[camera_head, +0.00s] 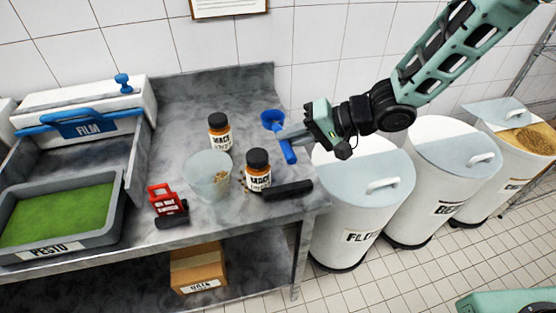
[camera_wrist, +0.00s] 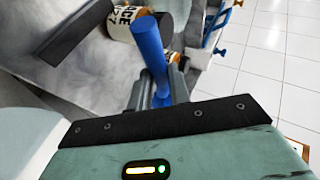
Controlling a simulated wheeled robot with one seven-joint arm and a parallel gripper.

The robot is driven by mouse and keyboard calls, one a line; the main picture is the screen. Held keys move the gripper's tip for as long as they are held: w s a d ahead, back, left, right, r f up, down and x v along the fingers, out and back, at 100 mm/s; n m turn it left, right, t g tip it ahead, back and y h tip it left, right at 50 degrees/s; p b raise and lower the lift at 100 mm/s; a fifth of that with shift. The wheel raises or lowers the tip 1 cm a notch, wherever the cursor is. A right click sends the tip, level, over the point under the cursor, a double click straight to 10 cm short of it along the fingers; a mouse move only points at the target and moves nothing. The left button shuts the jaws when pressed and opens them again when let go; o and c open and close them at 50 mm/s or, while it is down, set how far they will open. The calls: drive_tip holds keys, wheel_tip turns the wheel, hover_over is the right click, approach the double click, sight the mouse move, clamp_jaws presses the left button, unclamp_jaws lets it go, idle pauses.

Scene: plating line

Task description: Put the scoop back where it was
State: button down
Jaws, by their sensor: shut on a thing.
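The blue scoop (camera_head: 288,150) is in my gripper (camera_head: 285,136), above the right part of the steel counter (camera_head: 293,200). In the head view its bowl points up and back, and its handle hangs down at a tilt. In the wrist view the blue handle (camera_wrist: 149,50) stands between the two fingers of my gripper (camera_wrist: 158,88), which are shut on it. The bowl is not clearly visible in the wrist view.
Two brown jars (camera_head: 220,132) (camera_head: 258,170) and a clear tub (camera_head: 208,176) stand on the counter, with a black bar (camera_head: 287,190) at its front right. A red device (camera_head: 167,203) and pesto tray (camera_head: 116,215) are left. White bins (camera_head: 350,213) stand right of the counter.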

wheel_tip(320, 180, down, 9)
drive_tip(key=shift+r, duration=0.15)
idle(0.4)
drive_tip(key=c, duration=1.6)
unclamp_jaws()
drive_tip(key=shift+f, duration=0.2)
